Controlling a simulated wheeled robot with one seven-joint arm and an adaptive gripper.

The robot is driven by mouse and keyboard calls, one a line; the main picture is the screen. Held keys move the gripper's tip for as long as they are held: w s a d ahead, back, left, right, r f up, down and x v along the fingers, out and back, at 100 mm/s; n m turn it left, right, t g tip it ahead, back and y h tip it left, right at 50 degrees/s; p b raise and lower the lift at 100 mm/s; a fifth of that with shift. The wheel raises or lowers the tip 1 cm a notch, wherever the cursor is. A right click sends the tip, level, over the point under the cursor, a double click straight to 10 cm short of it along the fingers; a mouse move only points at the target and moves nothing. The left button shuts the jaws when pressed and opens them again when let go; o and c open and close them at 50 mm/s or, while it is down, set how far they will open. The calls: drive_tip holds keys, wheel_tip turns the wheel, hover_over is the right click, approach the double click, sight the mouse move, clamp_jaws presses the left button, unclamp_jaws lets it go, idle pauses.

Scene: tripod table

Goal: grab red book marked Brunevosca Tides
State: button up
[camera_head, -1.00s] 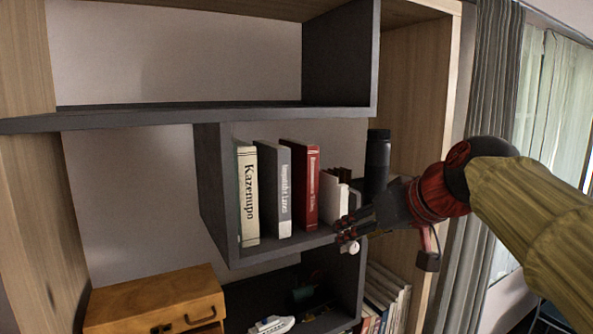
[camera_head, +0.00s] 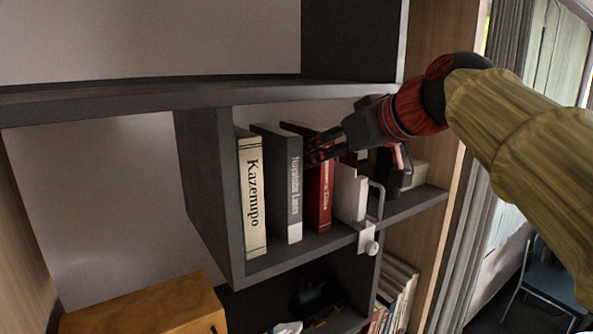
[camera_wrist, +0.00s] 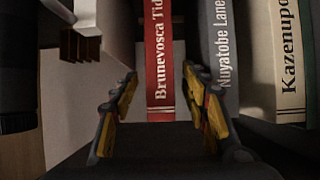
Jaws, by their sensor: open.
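The red book (camera_head: 319,202) stands upright on the shelf between a grey book and a white one in the head view. Its upper part is hidden by my gripper (camera_head: 313,150). In the wrist view, the spine of the red book (camera_wrist: 159,60) reads "Brunevosca Tid", with the rest cut off. My gripper (camera_wrist: 160,80) is open, its yellow-padded fingers on either side of the red spine in that picture, with nothing held. Whether the fingers touch the books I cannot tell.
The grey book (camera_head: 288,190), marked Nuyatobe Lanes, and the cream Kazenupo book (camera_head: 252,195) stand left of the red one. A white book (camera_head: 349,195) and a pale metal bracket (camera_head: 367,238) are to its right. A dark shelf board (camera_head: 200,95) lies above.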

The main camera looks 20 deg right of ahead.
sight(304, 173)
drive_tip(key=p+x, duration=0.1)
drive_tip(key=x, duration=0.6)
drive_tip(key=shift+f, duration=0.4)
drive_tip(key=shift+c, duration=0.2)
drive_tip(key=shift+w, duration=0.15)
drive_tip(key=shift+c, duration=1.2)
clamp_jaws()
drive_tip(key=shift+r, duration=0.1)
